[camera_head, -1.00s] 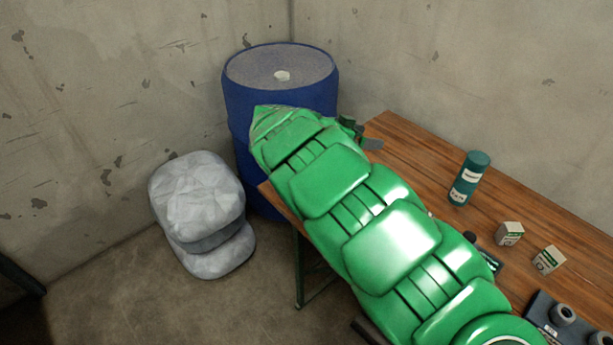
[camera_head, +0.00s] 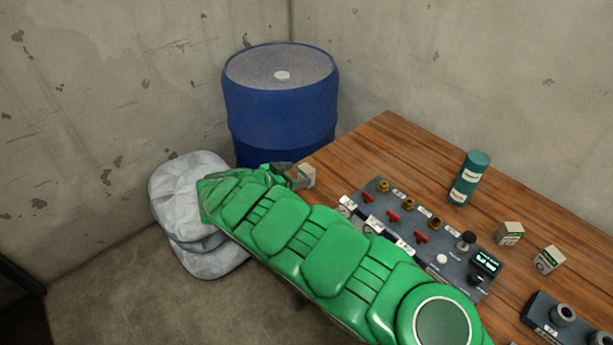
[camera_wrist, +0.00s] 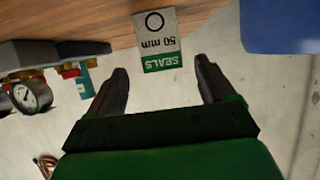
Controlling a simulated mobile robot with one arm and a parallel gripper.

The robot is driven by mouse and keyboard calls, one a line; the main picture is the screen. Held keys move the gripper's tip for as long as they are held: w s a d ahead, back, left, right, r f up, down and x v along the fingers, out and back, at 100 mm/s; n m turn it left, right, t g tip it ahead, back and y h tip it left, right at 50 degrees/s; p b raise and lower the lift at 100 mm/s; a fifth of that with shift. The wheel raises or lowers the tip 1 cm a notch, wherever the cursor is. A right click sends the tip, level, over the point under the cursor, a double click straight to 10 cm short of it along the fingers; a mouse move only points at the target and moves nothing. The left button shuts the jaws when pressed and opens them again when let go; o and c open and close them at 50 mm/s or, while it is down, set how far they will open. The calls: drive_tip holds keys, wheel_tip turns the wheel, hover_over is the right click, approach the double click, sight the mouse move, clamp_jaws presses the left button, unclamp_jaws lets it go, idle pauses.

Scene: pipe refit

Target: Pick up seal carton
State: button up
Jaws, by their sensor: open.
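A small pale carton (camera_wrist: 158,32) with a green band reading SEALS and 50 mm is in the wrist view, upside down in the picture, at the table edge. It also shows in the head view (camera_head: 307,175), at the near left corner of the table. My gripper (camera_wrist: 161,67) is open and empty. Its fingertips lie just short of the carton, to either side of it in the picture, with gaps. In the head view my gripper (camera_head: 291,177) is just left of the carton, partly hidden by my arm.
The wooden table (camera_head: 385,145) carries a valve panel (camera_head: 455,262), a teal bottle (camera_head: 469,178) and two more small cartons, one nearer (camera_head: 548,260) and one farther (camera_head: 509,234). A blue barrel (camera_head: 281,110) and grey sacks (camera_head: 180,185) stand left of the table.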

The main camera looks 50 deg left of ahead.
sight(302, 172)
drive_tip(key=shift+x, duration=2.9)
drive_tip(key=shift+s+a+f, duration=0.1)
drive_tip(key=shift+f, duration=0.05)
drive_tip(key=c, duration=1.1)
drive_tip(key=shift+o, duration=0.2)
wheel_tip(302, 172, up, 28)
